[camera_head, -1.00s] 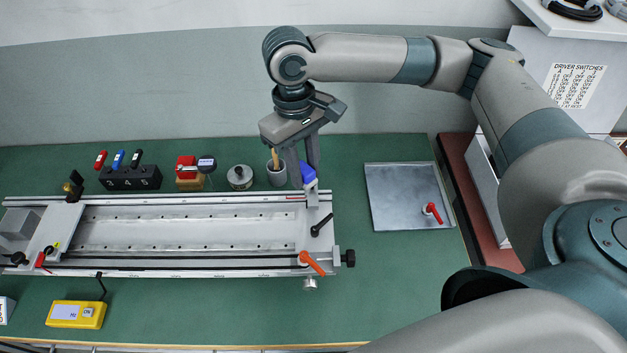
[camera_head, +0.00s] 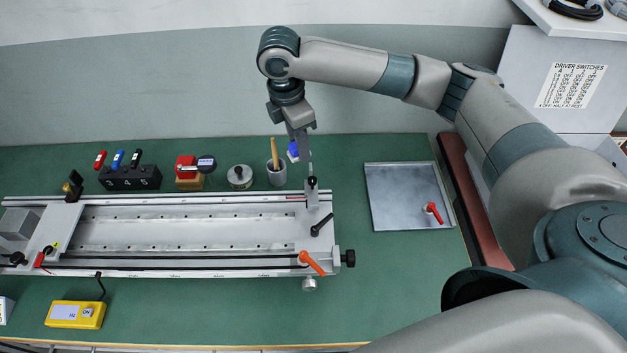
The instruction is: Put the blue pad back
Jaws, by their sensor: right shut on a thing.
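The blue pad (camera_head: 293,150) shows as a small blue patch at the fingers of my right gripper (camera_head: 301,151). The gripper points down and is shut on the pad, seen nearly edge-on, so the fingers hide part of it. The pad is behind the right end of the long grey rail fixture (camera_head: 190,212), just right of the grey cup (camera_head: 277,176). An upright grey bracket (camera_head: 312,195) with a black knob stands on the fixture's right end, below the gripper in the picture. My left gripper is out of view.
A wooden stick rises from the cup. A round metal piece (camera_head: 240,177), a gauge (camera_head: 206,164) and a black block (camera_head: 131,178) with coloured handles stand further left. A metal tray (camera_head: 392,195) holding a red-handled lever (camera_head: 433,212) lies right. Green bench is clear between fixture and tray.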

